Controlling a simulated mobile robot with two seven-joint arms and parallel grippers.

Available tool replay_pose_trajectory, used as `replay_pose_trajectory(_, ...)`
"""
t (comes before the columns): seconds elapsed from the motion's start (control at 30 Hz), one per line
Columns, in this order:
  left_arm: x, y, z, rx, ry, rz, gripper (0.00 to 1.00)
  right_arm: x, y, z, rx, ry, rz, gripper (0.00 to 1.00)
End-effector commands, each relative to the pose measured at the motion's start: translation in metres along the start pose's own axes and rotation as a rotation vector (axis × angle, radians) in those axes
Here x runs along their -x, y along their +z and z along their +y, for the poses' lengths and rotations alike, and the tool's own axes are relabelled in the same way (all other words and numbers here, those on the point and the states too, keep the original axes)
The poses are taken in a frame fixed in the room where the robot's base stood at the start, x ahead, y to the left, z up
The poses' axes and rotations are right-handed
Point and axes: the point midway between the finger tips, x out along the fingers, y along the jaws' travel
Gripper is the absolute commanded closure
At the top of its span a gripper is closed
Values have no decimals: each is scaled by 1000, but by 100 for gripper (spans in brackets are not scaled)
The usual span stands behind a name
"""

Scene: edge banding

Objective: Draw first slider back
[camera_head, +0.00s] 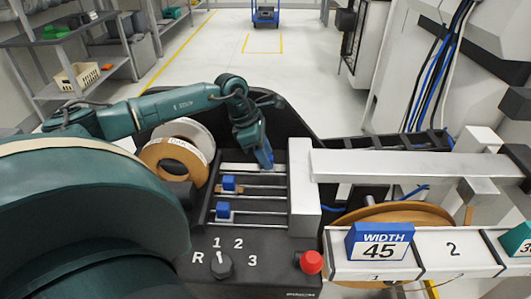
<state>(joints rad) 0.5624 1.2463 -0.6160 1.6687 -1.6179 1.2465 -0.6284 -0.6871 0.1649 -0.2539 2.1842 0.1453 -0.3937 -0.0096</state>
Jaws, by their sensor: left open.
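The slider panel has several parallel rails (245,195) in a dark frame. One blue slider (228,183) sits on the middle rail and another blue slider (223,211) on the nearest rail, both toward the left. My left gripper (266,162) is open and points down at the right part of the farthest rail. Blue shows at its tip, and I cannot tell whether this is a slider between the fingers or part of the gripper. The farthest rail's slider is not clearly visible. My right gripper is not in view.
A dial (221,265) marked R, 1, 2, 3 and a red knob (311,262) are on the front panel. Banding rolls (172,163) stand left of the rails. A white block (302,190) bounds the rails on the right. A blue WIDTH 45 block (379,243) stands at right.

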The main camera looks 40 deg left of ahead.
Motion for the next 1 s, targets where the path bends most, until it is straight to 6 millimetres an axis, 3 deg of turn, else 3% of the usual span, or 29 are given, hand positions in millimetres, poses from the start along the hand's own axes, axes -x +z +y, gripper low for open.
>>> replay_pose_trajectory(0.3,-3,0,0,-1,1,0,56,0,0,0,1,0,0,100)
replay_pose_trajectory(0.83,-3,0,0,0,1,0,99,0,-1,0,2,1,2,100)
replay_pose_trajectory(1.0,-3,0,0,0,1,0,100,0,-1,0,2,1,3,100)
